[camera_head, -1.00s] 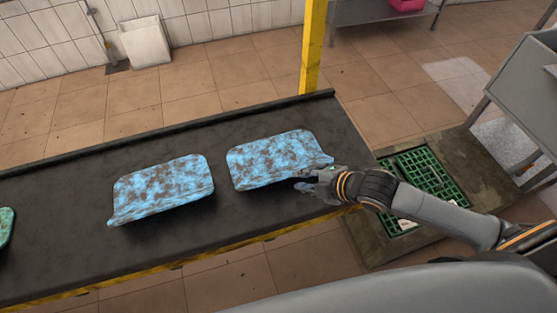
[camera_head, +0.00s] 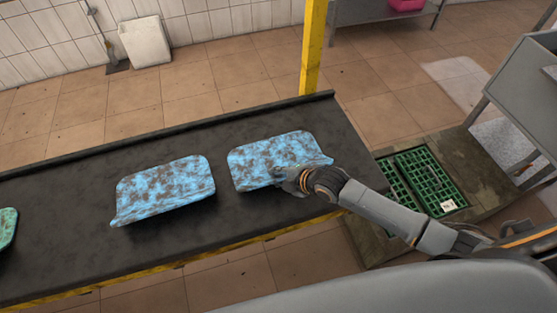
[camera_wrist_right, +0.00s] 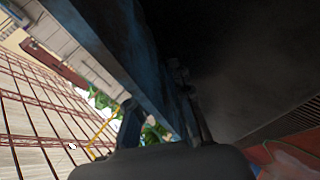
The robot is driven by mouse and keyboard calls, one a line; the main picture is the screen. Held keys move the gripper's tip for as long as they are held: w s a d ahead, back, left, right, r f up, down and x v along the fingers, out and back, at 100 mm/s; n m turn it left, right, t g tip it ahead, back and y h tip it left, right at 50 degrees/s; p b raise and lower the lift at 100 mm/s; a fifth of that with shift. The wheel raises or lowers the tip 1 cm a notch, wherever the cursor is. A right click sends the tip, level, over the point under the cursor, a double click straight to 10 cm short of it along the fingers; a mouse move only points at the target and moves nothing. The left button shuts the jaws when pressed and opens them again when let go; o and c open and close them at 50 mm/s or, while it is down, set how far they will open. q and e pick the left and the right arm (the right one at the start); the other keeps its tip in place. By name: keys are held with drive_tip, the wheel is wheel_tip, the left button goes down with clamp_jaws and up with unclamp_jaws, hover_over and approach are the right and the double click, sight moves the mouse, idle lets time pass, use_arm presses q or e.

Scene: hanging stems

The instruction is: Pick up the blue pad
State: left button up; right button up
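Two blue pads with brown blotches lie on the dark belt in the head view, a left one (camera_head: 165,188) and a right one (camera_head: 275,160). My right gripper (camera_head: 288,178) is at the near edge of the right pad, towards its right end. In the right wrist view the pad's long edge (camera_wrist_right: 120,55) runs down between the two fingers of my right gripper (camera_wrist_right: 158,108). The fingers stand apart on either side of it, with a gap beside the left finger. Firm contact cannot be made out. My left gripper is not in view.
The dark belt (camera_head: 80,210) has a raised far rim and a yellow near edge. A green pad (camera_head: 6,227) shows at the far left. A yellow post (camera_head: 312,50) stands behind the belt.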

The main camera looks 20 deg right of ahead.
drive_tip(key=shift+x, duration=0.95)
clamp_jaws()
drive_tip(key=shift+r, duration=0.15)
